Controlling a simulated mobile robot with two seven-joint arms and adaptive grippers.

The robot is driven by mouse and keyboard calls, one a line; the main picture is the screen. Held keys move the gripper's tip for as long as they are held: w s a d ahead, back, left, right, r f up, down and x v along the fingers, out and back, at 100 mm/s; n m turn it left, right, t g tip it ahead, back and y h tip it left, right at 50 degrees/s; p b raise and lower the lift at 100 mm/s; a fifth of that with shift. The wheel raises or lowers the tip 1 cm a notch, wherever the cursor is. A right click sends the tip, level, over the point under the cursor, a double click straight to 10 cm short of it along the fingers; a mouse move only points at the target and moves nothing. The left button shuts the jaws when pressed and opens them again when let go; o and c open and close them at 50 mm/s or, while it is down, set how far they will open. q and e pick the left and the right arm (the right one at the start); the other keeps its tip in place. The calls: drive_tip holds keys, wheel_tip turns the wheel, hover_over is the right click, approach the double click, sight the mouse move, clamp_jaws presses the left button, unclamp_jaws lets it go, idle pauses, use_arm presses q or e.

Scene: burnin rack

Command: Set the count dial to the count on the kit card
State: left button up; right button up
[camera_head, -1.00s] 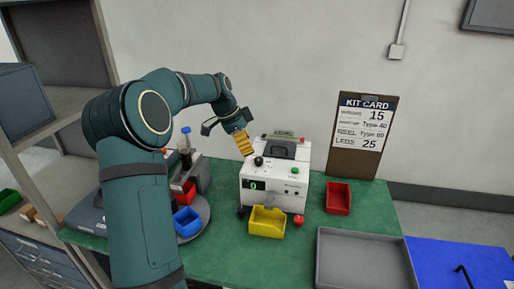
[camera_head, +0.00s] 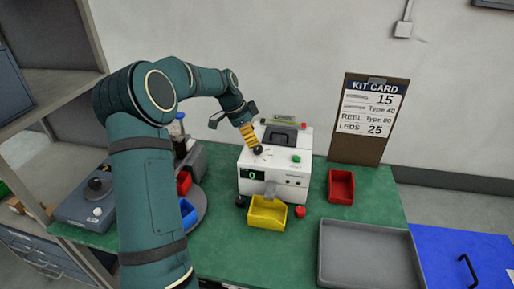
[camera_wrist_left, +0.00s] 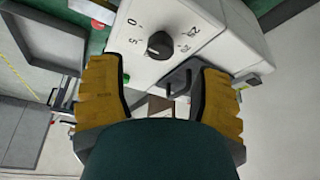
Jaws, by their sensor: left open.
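The count dial is a black knob (camera_head: 258,150) on the top left of the white machine (camera_head: 290,163). The machine's green display (camera_head: 252,175) reads 0. My left gripper (camera_head: 254,145) has yellow fingers and sits close to the knob. In the left wrist view the knob (camera_wrist_left: 160,45) lies ahead of the open fingers, with printed numbers around it, 0 and 5 among them. I cannot tell whether the fingers touch it. The kit card (camera_head: 371,110) stands on a brown clipboard behind the bench; its rows read 15, Type 40, REEL Type 80 and LEDS 25.
A yellow bin (camera_head: 267,215) stands before the machine and a red bin (camera_head: 341,186) to its right. A grey tray (camera_head: 335,276) lies front right. A blue bin (camera_head: 188,215) is partly hidden by my left arm. Green mat shows between them.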

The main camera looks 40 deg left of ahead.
sight(257, 147)
use_arm(q)
drive_tip(key=shift+x, duration=2.75)
drive_tip(key=shift+c, duration=0.2)
clamp_jaws()
